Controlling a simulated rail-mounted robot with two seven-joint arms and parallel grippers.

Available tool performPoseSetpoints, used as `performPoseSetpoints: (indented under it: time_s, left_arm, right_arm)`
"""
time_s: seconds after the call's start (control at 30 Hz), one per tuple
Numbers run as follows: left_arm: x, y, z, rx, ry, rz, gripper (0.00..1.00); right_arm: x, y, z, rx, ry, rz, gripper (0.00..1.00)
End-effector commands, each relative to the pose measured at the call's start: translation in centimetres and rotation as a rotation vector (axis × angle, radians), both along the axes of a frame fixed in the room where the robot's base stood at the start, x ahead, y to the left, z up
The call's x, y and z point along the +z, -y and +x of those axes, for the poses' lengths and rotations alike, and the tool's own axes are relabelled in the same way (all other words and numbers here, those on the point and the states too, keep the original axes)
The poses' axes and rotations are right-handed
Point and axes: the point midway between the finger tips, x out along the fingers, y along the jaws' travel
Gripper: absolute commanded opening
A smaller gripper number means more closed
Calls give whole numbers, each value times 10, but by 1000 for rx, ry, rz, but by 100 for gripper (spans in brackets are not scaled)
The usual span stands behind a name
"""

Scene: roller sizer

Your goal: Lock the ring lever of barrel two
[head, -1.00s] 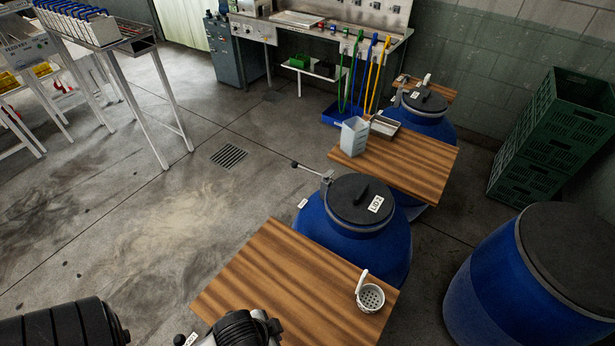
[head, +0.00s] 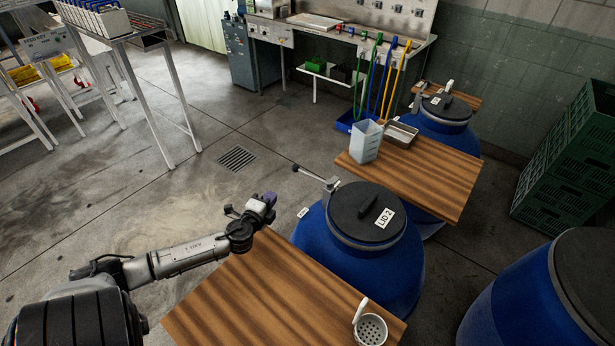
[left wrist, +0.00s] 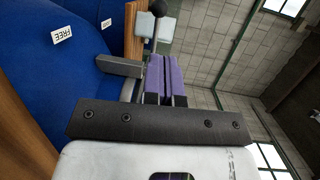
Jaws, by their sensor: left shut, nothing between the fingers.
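Barrel two (head: 335,270) is a blue drum with a dark lid (head: 350,215) marked "LID 2". Its ring lever (head: 312,175) sticks out from the rim to the left, ending in a black knob (head: 295,168). In the left wrist view, a rod with a black knob (left wrist: 157,7) stands just beyond the purple fingertips; I cannot tell whether they touch. My left gripper (head: 269,199) is shut and empty, left of the barrel and on the near side of the lever. It also shows in the left wrist view (left wrist: 167,80). A blue surface (left wrist: 65,80) there carries a "FREE" tag (left wrist: 62,36). My right gripper is not in view.
A wooden table (head: 250,290) with a white perforated cup (head: 370,330) lies in front of barrel two. Another wooden table (head: 430,180) with a pitcher (head: 366,141) stands behind it. Another blue barrel (head: 510,300) is at right. Open floor lies left of the lever.

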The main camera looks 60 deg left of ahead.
Motion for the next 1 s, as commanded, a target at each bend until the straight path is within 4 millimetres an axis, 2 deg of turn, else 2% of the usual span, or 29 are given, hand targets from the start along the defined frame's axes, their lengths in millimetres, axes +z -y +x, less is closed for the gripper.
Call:
performPoseSetpoints:
  time_s: [0.2,0.37,0.77,1.0]
  left_arm:
    - [0,20,11,-137,5,-4,0]
    - [0,25,13,-167,8,-22,0]
    - [-1,24,14,-165,11,-26,0]
    - [-3,13,38,-164,13,-25,0]
  right_arm:
    - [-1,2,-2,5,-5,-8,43]
    - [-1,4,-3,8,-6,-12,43]
    - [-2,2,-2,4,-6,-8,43]
    - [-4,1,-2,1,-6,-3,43]
